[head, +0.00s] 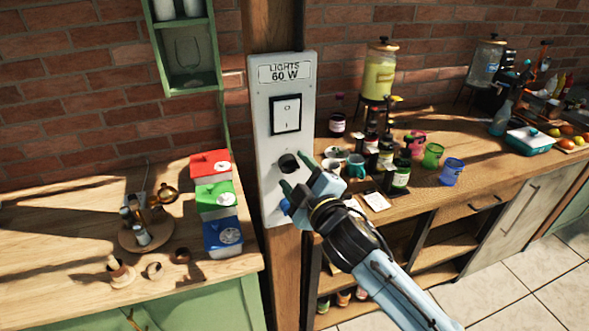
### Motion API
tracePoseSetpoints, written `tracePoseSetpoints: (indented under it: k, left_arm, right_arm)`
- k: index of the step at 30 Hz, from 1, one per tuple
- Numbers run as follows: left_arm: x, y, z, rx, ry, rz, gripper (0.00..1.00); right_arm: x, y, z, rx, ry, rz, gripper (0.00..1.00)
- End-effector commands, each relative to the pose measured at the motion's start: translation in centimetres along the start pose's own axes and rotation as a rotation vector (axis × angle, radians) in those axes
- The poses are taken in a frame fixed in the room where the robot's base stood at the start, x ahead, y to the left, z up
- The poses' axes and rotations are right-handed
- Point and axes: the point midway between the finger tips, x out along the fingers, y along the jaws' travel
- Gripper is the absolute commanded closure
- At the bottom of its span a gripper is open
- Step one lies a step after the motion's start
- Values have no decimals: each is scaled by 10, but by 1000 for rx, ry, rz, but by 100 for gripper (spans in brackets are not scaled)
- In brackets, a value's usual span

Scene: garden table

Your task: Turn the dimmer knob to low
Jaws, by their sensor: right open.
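The black dimmer knob (288,163) sits on the light grey panel (267,110), below a black-framed white switch (286,114) and a label reading "LIGHTS 60 W". The panel is fixed to a wooden post. My right gripper (291,178) reaches in from the lower right, with its fingertips at the knob's lower side. It is open. I cannot tell whether the fingers touch the knob. The gripper hides part of the lower panel. My left gripper is not in view.
At left, a wooden counter (60,255) holds red, green and blue boxes (212,200) and small wooden items. At right, another counter (455,135) carries bottles, cups and a yellow drink dispenser (379,75). A green wall shelf (186,50) hangs left of the panel.

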Motion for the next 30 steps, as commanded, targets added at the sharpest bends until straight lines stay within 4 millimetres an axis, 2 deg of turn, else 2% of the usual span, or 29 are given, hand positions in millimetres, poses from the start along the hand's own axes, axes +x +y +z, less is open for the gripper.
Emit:
tracePoseSetpoints:
  k: [6, 14, 24, 30]
  left_arm:
    - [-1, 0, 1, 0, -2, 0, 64]
    - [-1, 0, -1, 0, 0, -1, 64]
    - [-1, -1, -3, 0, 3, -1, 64]
    - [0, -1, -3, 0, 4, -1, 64]
  right_arm:
    - [11, 0, -1, 0, 2, 0, 42]
    - [12, 0, 0, 0, 1, 0, 42]
    - [12, 0, 0, 0, 1, 0, 85]
    - [12, -2, 0, 77, 5, 6, 86]
